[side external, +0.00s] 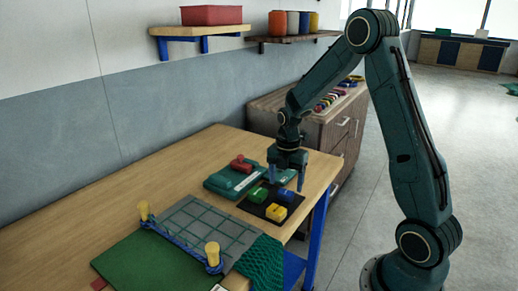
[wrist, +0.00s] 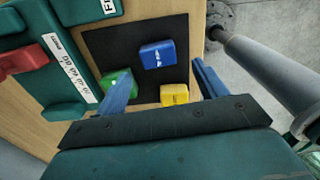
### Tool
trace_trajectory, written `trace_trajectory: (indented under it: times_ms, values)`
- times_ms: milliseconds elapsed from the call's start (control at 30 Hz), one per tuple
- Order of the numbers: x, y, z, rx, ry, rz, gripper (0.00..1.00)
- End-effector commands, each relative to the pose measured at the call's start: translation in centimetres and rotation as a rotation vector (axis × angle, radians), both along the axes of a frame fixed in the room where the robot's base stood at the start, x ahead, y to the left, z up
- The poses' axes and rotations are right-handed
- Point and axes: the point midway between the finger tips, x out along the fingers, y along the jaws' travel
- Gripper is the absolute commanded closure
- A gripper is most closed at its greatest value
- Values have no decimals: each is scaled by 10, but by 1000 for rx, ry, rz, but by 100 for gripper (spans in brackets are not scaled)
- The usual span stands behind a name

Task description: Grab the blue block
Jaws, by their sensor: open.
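The blue block (side external: 286,195) lies on a black mat (side external: 246,206) on the wooden table, with a green block (side external: 259,194) to its left and a yellow block (side external: 276,212) in front. In the wrist view the blue block (wrist: 157,54) shows whole, with white marks on top; the green block (wrist: 116,80) is partly hidden by a finger. My gripper (side external: 287,186) is open and empty, pointing down, above the mat near the blue block. In the wrist view, the blue fingers of my gripper (wrist: 164,68) are spread apart, and the blue block appears just beyond their tips.
A green case (side external: 222,183) with a red item (side external: 241,163) on top lies behind the mat. A grey gridded board (side external: 200,226) with yellow posts and green netting (side external: 260,262) are in front. The table's right edge is close to the mat.

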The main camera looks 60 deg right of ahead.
Motion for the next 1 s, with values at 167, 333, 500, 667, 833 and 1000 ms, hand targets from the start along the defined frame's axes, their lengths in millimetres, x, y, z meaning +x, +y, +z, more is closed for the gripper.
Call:
trace_trajectory:
  times_ms: [167, 333, 500, 667, 833, 1000]
  values:
    - [0, 1, -18, 1, 3, 0, 29]
    - [1, 1, -37, 1, 3, 0, 29]
    - [0, 1, -47, 1, 2, 0, 29]
    - [1, 1, -48, 0, 0, 0, 29]
    - [1, 1, -48, 0, 1, 0, 29]
    - [1, 1, -48, 0, 1, 0, 29]
